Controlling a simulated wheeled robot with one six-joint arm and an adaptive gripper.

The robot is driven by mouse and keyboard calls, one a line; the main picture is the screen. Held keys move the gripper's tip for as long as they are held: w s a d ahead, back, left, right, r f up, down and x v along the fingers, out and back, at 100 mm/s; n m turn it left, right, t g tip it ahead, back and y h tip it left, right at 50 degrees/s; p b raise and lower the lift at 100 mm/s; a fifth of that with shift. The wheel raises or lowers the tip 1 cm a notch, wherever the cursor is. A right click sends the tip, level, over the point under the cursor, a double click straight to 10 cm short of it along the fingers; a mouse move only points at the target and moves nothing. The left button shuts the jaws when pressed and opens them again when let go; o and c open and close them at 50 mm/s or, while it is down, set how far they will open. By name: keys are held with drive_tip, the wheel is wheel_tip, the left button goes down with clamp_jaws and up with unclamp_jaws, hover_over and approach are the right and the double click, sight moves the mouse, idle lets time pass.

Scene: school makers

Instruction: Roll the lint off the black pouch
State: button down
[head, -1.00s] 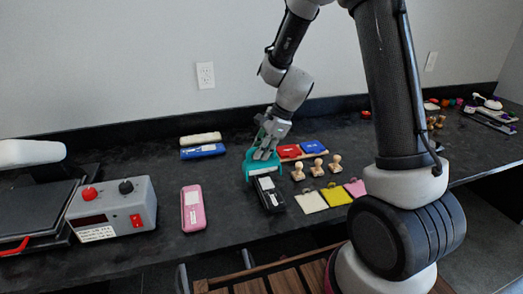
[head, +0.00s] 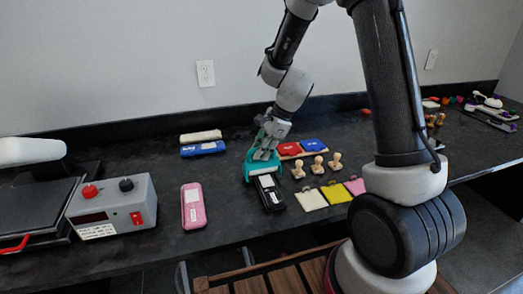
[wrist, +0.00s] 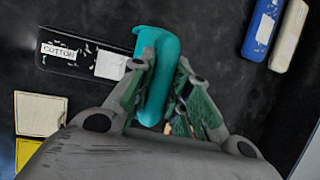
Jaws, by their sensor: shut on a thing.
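The black pouch (head: 270,196) lies flat on the dark counter below my gripper. In the wrist view the black pouch (wrist: 75,55) shows a label reading "COTTON", a white patch and small white lint specks. My gripper (head: 266,150) is shut on the teal handle of the lint roller (head: 247,168). In the wrist view the teal handle (wrist: 158,80) sits between the fingers (wrist: 165,95). The roller's head is at the far end of the pouch. Whether it touches the pouch cannot be told, and its roll is mostly hidden.
A pink pouch (head: 193,207) lies to the left, and blue (head: 203,149) and cream (head: 200,136) pouches lie behind. Wooden stamps (head: 318,165), ink pads (head: 289,148) and coloured cards (head: 335,193) are close on the right. A grey control box (head: 112,208) stands at left.

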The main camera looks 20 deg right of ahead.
drive_tip(key=shift+s, duration=7.45)
drive_tip(key=shift+w, duration=7.55)
drive_tip(key=shift+r, duration=3.55)
drive_tip(key=shift+f, duration=0.1)
